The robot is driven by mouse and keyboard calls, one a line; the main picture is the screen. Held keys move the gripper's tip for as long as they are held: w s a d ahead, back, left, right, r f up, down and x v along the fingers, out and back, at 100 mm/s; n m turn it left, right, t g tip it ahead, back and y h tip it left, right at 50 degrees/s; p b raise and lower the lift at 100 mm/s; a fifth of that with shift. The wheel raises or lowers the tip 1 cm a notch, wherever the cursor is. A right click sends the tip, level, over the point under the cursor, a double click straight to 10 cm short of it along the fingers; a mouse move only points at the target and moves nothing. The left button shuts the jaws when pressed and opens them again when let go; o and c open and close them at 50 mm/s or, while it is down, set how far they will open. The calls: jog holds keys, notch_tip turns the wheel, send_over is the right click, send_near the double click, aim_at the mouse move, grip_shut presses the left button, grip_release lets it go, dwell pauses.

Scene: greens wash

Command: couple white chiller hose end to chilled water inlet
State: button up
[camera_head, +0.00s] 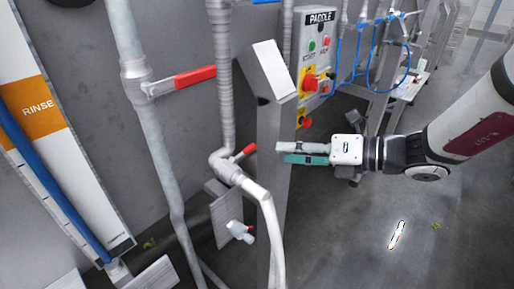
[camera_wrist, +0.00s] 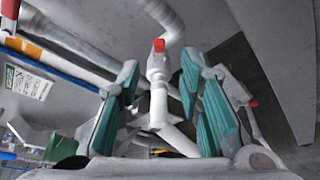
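My gripper (camera_head: 282,153) is held out level from the right in the head view, to the right of the grey post. In the wrist view its teal fingers (camera_wrist: 158,95) are spread, with a gap on both sides of a white fitting (camera_wrist: 158,68) with a red tab, which appears beyond them. A white hose (camera_head: 272,225) bends down from a red-handled valve (camera_head: 243,153) left of the post. I cannot tell which piece is the hose end or the chilled water inlet.
A slanted grey post (camera_head: 272,125) stands close to my fingers. Behind it is a PADDLE control box (camera_head: 314,60). A large pipe with a red lever (camera_head: 194,76) and a RINSE panel (camera_head: 38,107) are at left. The floor at right (camera_head: 445,190) is mostly clear.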

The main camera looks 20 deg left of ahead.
aim_at(254, 149)
jog(key=p+x, duration=0.1)
jog(key=x, duration=0.9)
jog(key=shift+a+f, duration=0.1)
jog(key=shift+a, duration=0.25)
jog(key=shift+c, duration=0.3)
grip_shut()
